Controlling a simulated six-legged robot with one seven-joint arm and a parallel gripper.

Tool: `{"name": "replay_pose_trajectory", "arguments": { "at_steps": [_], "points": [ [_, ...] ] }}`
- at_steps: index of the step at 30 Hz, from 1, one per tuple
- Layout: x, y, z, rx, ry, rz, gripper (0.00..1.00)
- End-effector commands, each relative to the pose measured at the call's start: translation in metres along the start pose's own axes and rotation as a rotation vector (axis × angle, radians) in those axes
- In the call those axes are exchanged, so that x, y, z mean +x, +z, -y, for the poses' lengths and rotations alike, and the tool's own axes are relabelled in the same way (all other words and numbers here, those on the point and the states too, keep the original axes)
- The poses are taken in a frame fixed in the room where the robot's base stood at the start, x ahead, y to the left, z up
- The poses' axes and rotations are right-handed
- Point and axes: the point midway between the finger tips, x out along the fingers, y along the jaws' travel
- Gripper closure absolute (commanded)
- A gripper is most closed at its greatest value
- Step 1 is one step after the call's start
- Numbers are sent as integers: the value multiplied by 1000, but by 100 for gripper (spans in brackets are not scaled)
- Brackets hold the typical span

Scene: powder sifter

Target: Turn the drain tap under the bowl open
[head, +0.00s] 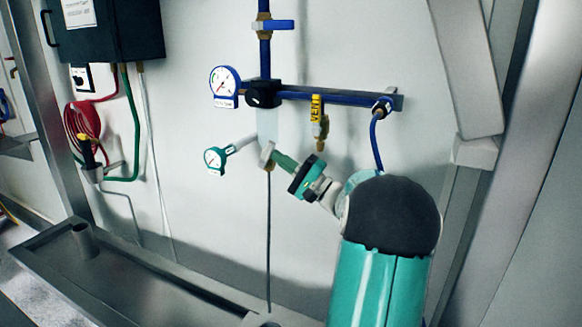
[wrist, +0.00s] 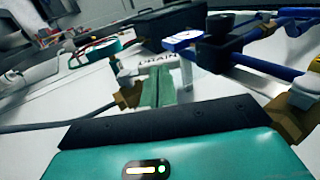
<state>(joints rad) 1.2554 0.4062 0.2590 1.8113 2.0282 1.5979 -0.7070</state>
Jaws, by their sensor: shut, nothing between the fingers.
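The drain tap (head: 267,156) hangs under the pale, see-through bowl (head: 267,124), with a thin drain tube running down from it. In the wrist view, a white lever marked DRAIN (wrist: 158,62) shows just beyond my fingertips, beside a brass body (wrist: 127,95). My gripper (head: 275,157) comes in from the lower right in the head view. Its green fingers (wrist: 158,86) are shut with nothing between them and are right up close to the tap. I cannot tell whether they touch the lever. The fingers partly hide the tap.
A black regulator with a blue-rimmed gauge (head: 224,87) sits above the bowl. A teal gauge (head: 215,159) is left of the tap. A yellow VENT valve (head: 318,118) hangs close to the right. A metal trough (head: 140,270) lies below.

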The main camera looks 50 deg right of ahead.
Motion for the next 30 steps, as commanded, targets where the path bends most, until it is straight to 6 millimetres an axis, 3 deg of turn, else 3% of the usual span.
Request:
{"name": "replay_pose_trajectory", "arguments": {
  "at_steps": [14, 22, 30],
  "points": [
    [2, 1, 2, -2, 20, 3, 100],
    [9, 1, 6, -3, 133, 4, 100],
    [20, 0, 11, -2, 128, 2, 100]
  ]
}}
